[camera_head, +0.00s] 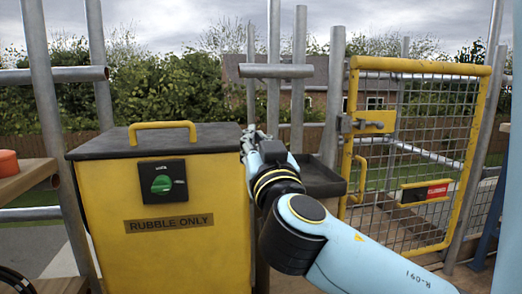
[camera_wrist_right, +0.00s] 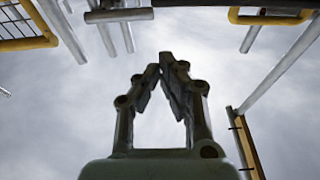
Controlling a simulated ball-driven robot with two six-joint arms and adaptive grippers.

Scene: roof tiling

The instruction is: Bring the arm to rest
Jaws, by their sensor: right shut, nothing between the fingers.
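My right arm (camera_head: 300,220) comes in from the lower right of the head view, light blue with black joints. Its gripper (camera_head: 250,135) points up and away beside the right edge of a yellow bin. In the right wrist view the gripper (camera_wrist_right: 168,62) points up at grey sky. Its fingertips come together at the top, with nothing between them. My left gripper does not show.
The yellow bin (camera_head: 190,245) has a dark lid, a green dial and a "RUBBLE ONLY" label. A yellow mesh gate (camera_head: 420,150) stands at right. Scaffold poles (camera_head: 45,110) rise around. A dark tray (camera_head: 318,178) sits behind my arm. A wooden shelf (camera_head: 25,178) with an orange object (camera_head: 8,163) is at far left.

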